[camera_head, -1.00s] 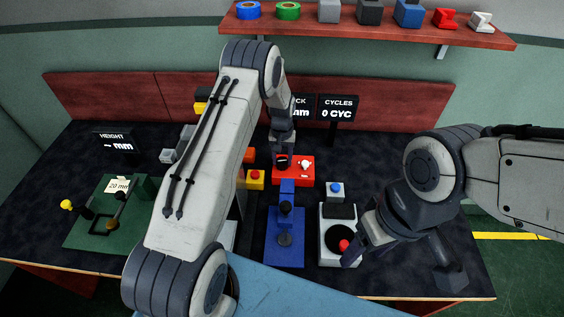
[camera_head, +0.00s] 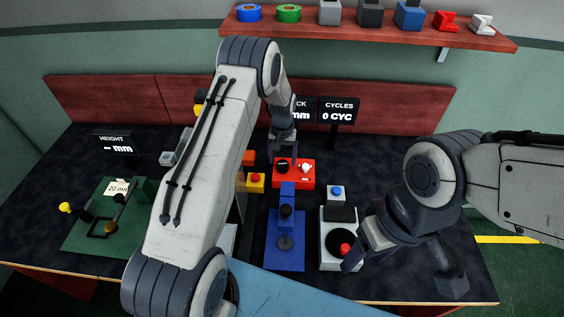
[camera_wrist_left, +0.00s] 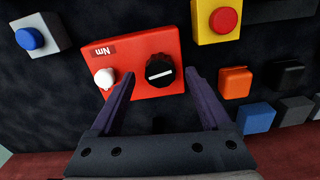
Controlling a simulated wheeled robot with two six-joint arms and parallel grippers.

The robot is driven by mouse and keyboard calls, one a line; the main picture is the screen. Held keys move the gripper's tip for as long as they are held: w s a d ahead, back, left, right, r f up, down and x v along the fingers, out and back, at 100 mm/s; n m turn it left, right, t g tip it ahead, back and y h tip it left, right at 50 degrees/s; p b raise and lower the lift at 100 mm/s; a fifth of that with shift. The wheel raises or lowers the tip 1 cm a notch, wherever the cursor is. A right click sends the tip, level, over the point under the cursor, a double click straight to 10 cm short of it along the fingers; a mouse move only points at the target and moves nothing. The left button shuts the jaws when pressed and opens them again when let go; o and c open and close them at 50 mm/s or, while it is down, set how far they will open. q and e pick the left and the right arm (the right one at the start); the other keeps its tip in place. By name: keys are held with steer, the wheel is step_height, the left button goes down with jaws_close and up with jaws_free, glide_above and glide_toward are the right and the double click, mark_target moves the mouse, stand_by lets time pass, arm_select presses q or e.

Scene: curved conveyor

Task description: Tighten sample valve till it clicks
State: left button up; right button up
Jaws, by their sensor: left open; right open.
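A red box (camera_head: 293,174) carries a black knob (camera_head: 283,164) and a small white knob (camera_head: 305,167); I cannot tell which is the sample valve. In the left wrist view the red box (camera_wrist_left: 150,95) has a label reading NM. There the black knob (camera_wrist_left: 160,70), with a white line, shows between the tips of my open left gripper (camera_wrist_left: 161,76). The white knob (camera_wrist_left: 104,78) lies just outside the left finger. No contact is clear. In the head view my left gripper (camera_head: 282,144) is over the back of the box. My right gripper (camera_head: 360,240) is open near a white device.
The white device (camera_head: 328,262) has a red knob. A blue lever fixture (camera_head: 285,255), a yellow button box (camera_head: 255,181) and a blue-button box (camera_head: 336,191) stand close by. A green fixture (camera_head: 100,235) is at left. Display screens (camera_head: 338,110) stand behind.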

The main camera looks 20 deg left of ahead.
mark_target(282, 164)
arm_select(q)
step_height(282, 164, up, 9)
steer(key=b, duration=0.1)
arm_select(e)
steer(key=shift+f, duration=0.95)
arm_select(q)
steer(key=shift+f, duration=0.15)
